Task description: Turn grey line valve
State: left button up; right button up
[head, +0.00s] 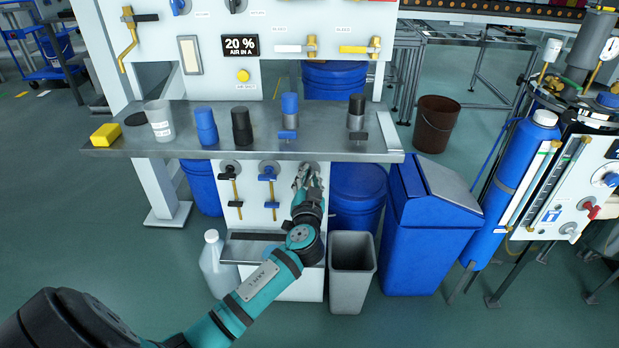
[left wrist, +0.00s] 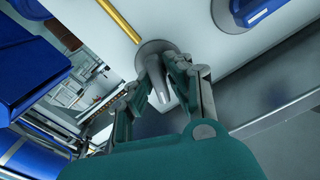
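The grey line valve shows in the left wrist view as a grey lever (left wrist: 157,74) on a round grey mount against the white panel. In the head view its place, at the right of the lower panel row, is mostly covered by my gripper. My left gripper (head: 308,177) is at this valve. In the left wrist view its fingers (left wrist: 168,88) stand apart, one on each side of the lever. I cannot tell whether they touch it. My right gripper is not in view.
A blue-handled valve (head: 268,177) and a dark-handled valve (head: 229,176) are left of my gripper. The grey worktop (head: 330,146) overhangs above, carrying several containers. A grey bin (head: 351,285) and a blue bin (head: 425,245) stand close on the right.

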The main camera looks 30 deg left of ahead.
pick_arm(q)
grip_shut()
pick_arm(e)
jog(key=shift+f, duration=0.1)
pick_arm(q)
jog(key=shift+m, duration=0.9)
jog(key=m+p, duration=0.1)
jog(key=m, duration=0.1)
jog(key=shift+m, duration=0.3)
jog(key=m+p, duration=0.2)
jog(key=m, duration=0.5)
jog(key=shift+d+f, duration=0.1)
jog(key=shift+d, duration=0.05)
jog(key=shift+f+m+p, duration=0.15)
jog(key=shift+m+p, duration=0.4)
jog(key=shift+m, duration=0.55)
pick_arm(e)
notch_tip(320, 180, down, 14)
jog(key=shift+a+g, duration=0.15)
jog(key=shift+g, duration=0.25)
